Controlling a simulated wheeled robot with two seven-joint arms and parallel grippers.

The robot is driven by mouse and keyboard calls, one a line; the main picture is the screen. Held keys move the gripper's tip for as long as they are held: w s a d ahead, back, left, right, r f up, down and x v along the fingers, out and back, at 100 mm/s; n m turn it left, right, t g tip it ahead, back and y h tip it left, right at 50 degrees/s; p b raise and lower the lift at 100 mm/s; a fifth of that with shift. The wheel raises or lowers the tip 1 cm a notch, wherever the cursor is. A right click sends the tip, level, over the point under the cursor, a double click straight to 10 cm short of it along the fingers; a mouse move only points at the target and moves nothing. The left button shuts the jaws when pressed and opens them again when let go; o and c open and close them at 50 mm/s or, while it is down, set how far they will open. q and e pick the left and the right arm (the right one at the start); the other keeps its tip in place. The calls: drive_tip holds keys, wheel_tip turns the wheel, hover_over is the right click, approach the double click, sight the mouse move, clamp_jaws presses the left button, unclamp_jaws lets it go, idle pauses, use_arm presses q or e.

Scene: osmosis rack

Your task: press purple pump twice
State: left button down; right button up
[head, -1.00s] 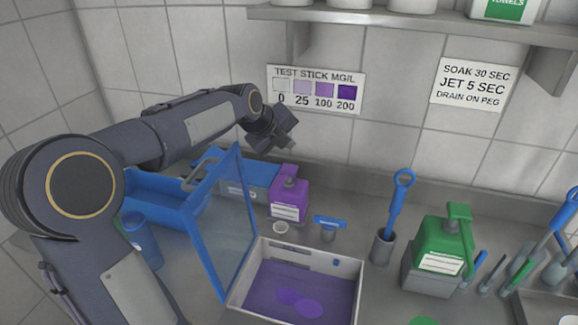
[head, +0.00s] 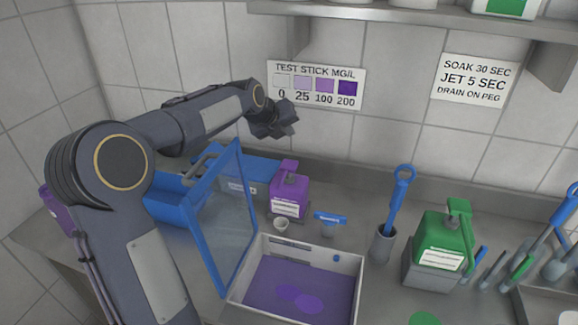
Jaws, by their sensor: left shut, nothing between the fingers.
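The purple pump bottle (head: 289,193) stands upright on the counter against the back, with a purple pump head (head: 289,168) on top and a white label on its front. My left gripper (head: 289,128) is shut and empty. In the picture it is just above the pump head, with a visible gap between them. A small white cup (head: 281,223) stands on the counter right in front of the bottle. My right gripper is not in view.
A white tray with purple liquid (head: 357,285) and a raised blue-framed clear lid (head: 247,210) is in front. Blue bins (head: 170,208) are to the left. A green pump bottle (head: 440,238) and a blue brush (head: 397,205) are to the right. A shelf (head: 420,18) hangs above.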

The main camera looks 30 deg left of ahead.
use_arm(q)
drive_tip(key=b, duration=0.4)
hover_over(290, 164)
drive_tip(key=s, duration=0.1)
wheel_tip(290, 164, down, 6)
drive_tip(key=shift+s+a+f, duration=0.15)
drive_tip(key=shift+f, duration=0.1)
drive_tip(key=shift+f+b, duration=0.55)
drive_tip(key=shift+b, duration=0.05)
idle(0.9)
drive_tip(key=shift+f+b, duration=0.4)
drive_tip(key=shift+b, duration=0.2)
drive_tip(key=shift+f+b, duration=1.05)
drive_tip(key=shift+f, duration=0.05)
idle(0.7)
drive_tip(key=shift+r, duration=0.1)
drive_tip(key=shift+r+p, duration=0.9)
drive_tip(key=shift+r, duration=0.45)
